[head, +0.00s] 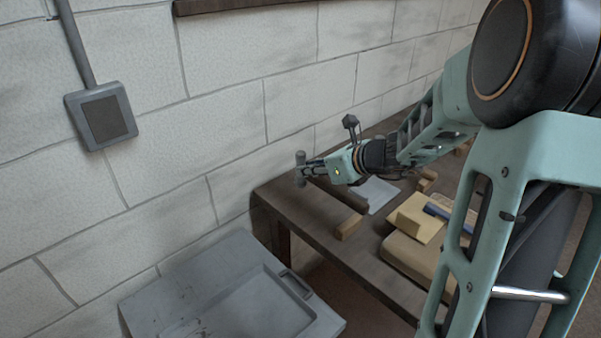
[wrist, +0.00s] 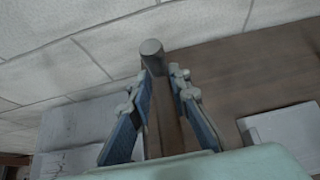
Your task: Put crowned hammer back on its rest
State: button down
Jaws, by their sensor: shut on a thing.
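My gripper (head: 314,169) is over the far left end of the wooden bench (head: 283,205) in the head view. It is shut on the hammer, whose grey head (head: 300,169) sticks out beyond the fingertips. In the wrist view the hammer's round grey head (wrist: 152,55) is just past my gripper (wrist: 163,76), and its brown handle runs back between the two blue-padded fingers. Small wooden blocks (head: 348,226) lie on the bench below and right of my gripper; I cannot tell whether they belong to the rest.
A pale sheet or plate (head: 377,194) lies on the bench near the blocks. A grey bin-like box (head: 205,300) stands left of the bench. The block wall (head: 235,130) is close behind.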

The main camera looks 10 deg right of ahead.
jog(key=shift+w+f+b, duration=0.2)
jog(key=shift+w+f, duration=0.4)
jog(key=shift+f, duration=0.6)
jog(key=shift+w+f+b, duration=0.2)
jog(key=shift+w+f, duration=0.4)
jog(key=shift+f, duration=0.55)
jog(key=shift+w+f+b, duration=0.2)
jog(key=shift+w+f, duration=0.4)
jog(key=shift+f, duration=0.6)
jog(key=shift+f, duration=0.2)
jog(key=c, duration=1.8)
grip_release()
jog(key=shift+r, duration=0.15)
